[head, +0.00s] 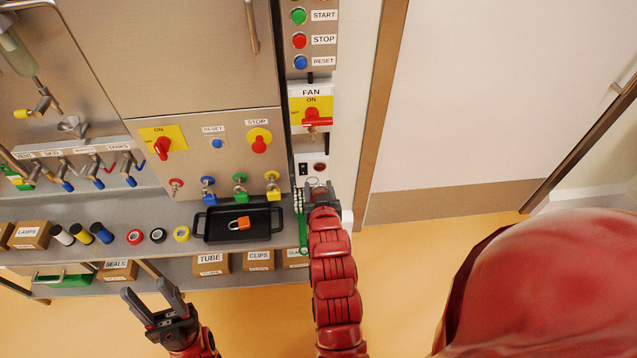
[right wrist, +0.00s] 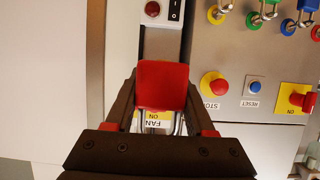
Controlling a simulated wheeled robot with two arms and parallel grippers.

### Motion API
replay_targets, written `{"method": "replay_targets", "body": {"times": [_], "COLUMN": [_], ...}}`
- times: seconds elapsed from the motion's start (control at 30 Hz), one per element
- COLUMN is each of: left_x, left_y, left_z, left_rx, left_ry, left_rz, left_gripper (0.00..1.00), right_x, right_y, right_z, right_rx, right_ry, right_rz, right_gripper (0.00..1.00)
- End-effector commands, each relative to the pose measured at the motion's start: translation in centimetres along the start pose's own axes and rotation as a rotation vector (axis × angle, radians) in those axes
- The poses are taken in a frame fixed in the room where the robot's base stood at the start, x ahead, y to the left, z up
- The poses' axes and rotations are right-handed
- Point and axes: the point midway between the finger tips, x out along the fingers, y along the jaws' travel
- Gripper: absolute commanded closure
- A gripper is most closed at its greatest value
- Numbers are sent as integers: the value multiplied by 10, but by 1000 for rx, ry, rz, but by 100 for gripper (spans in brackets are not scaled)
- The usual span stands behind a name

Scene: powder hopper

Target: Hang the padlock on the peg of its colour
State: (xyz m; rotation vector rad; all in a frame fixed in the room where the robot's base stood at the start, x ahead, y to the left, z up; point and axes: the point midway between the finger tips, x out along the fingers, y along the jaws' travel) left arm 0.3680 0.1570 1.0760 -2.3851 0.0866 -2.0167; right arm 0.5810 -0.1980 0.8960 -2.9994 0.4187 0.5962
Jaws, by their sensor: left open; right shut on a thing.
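My right gripper (head: 321,186) is shut on a red padlock, in front of the panel strip below the fan switch. In the right wrist view the padlock's red body (right wrist: 163,84) sits between the fingers, with thin metal shackle bars below it in the picture; the head view hardly shows it. The red peg (head: 177,184) looks bare. The blue peg (head: 208,181), green peg (head: 240,178) and yellow peg (head: 272,175) each appear to carry a padlock of their colour. An orange padlock (head: 239,223) lies in the black tray. My left gripper (head: 147,289) is open and empty, low at the left.
The black tray (head: 205,236) stands on the grey shelf beneath the pegs, with a green brush-like thing (head: 301,222) beside it. Tape rolls and labelled boxes stand to the left. The fan switch (head: 312,116) and a red-topped stop button (head: 259,144) project from the panels.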

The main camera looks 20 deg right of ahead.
Motion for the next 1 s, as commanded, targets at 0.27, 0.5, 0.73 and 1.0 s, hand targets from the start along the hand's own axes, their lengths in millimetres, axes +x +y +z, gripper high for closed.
{"method": "replay_targets", "body": {"times": [0.27, 0.5, 0.73, 1.0], "left_x": [14, 25, 37, 45], "left_y": [-1, -1, -2, -2], "left_z": [-2, -4, -6, -8], "left_rx": [0, 0, 0, 0], "left_ry": [0, 0, 0, 0], "left_rz": [0, 0, 0, 0], "left_gripper": [50, 50, 50, 50], "right_x": [-18, -33, -47, -58], "right_y": [0, 0, 0, 1], "right_z": [6, 13, 17, 23], "right_rx": [-1, -1, -1, -1], "right_ry": [-3, -5, -3, 0], "right_rz": [0, 0, 0, 2], "right_gripper": [100, 100, 100, 100]}}
